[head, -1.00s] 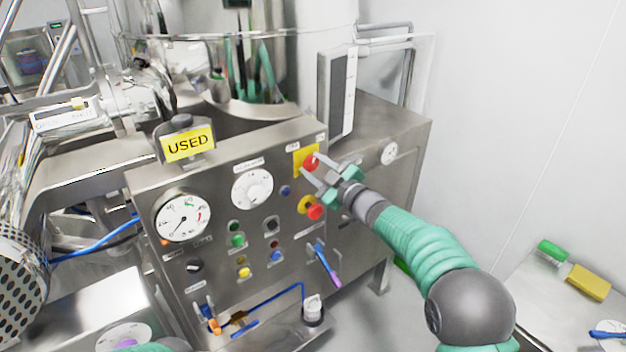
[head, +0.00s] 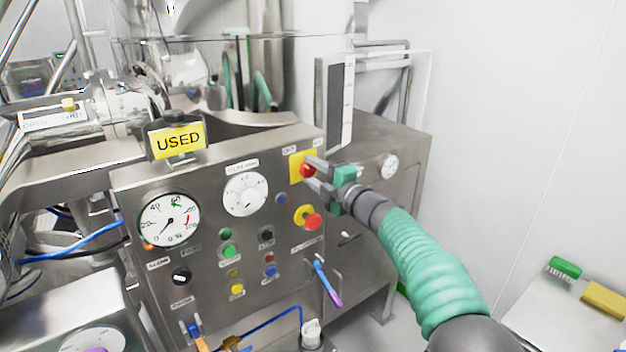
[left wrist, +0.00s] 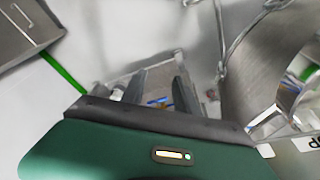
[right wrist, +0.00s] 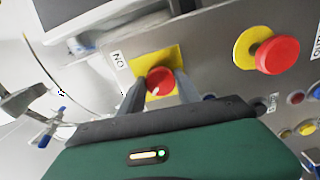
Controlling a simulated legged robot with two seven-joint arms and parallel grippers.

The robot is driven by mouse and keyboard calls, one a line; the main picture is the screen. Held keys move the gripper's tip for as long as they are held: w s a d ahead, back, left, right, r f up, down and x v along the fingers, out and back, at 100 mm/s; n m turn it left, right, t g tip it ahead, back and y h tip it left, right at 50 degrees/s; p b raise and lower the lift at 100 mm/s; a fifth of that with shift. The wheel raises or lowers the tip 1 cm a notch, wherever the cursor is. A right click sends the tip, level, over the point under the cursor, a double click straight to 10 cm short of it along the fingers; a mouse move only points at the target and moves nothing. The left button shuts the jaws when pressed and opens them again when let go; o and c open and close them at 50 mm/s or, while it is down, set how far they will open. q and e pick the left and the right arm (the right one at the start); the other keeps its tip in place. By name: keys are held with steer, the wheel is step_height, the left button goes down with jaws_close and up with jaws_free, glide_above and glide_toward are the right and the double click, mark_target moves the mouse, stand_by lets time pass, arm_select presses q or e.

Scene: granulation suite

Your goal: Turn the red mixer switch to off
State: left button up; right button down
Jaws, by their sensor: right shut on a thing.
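The red mixer switch (head: 307,170) is a round red knob on a yellow square plate (head: 295,167) at the upper right of the steel control panel. It also shows in the right wrist view (right wrist: 160,80), with a small white mark on its face and an "ON" label beside the plate. My right gripper (head: 312,174) has its two fingers on either side of the knob and is shut on it. In the right wrist view the fingers (right wrist: 158,88) partly cover the knob's sides. My left gripper (left wrist: 150,88) shows only in the left wrist view, its fingers apart with nothing clear between them.
A red emergency button on a yellow ring (head: 312,221) sits just below the switch. Dials, coloured buttons and a blue-purple lever (head: 327,283) share the panel. A yellow "USED" sign (head: 178,141) stands on top. A side table (head: 560,315) is at the lower right.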

steer(key=shift+a+f+n+b, duration=0.15)
steer(key=shift+f+n+b, duration=0.15)
steer(key=shift+f+n, duration=0.3)
steer(key=c, duration=1.1)
jaws_free()
steer(key=shift+s+r, duration=0.1)
steer(key=shift+o, duration=1.1)
steer(key=shift+r, duration=0.25)
